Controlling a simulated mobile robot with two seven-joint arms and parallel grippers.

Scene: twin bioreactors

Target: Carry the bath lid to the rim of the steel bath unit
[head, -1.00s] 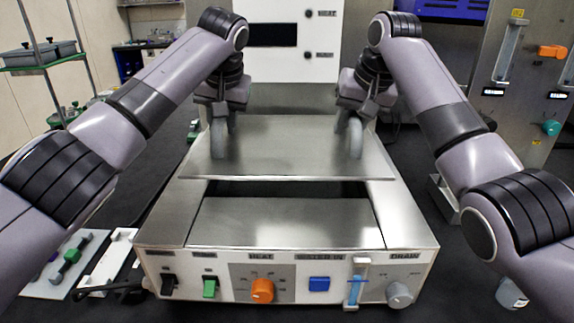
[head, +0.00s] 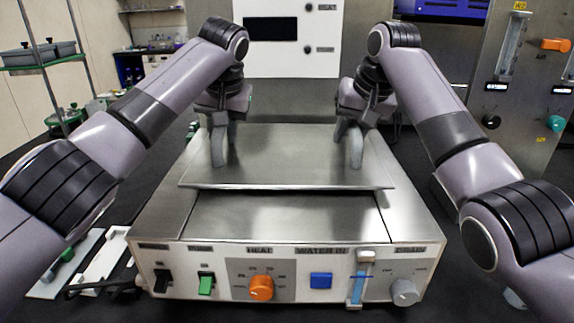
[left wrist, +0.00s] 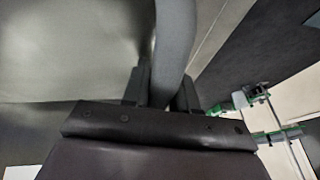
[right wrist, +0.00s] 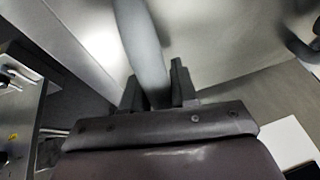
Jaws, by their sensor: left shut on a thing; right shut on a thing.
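The bath lid (head: 285,165) is a flat steel plate with two grey arched handles. It lies across the steel bath unit (head: 290,215), over its opening, with a thin dark strip under its front edge. I cannot tell whether it touches the rim. My left gripper (head: 220,120) is shut on the left handle, which also shows in the left wrist view (left wrist: 175,45). My right gripper (head: 357,118) is shut on the right handle, which also shows in the right wrist view (right wrist: 140,45). Most of the opening is hidden beneath the lid.
The bath's front panel carries an orange knob (head: 261,288), a blue button (head: 321,280) and a green switch (head: 206,284). A white control panel (head: 285,38) stands behind the bath. A steel panel with flow tubes (head: 520,90) stands at the right. White holders (head: 100,262) lie at the left.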

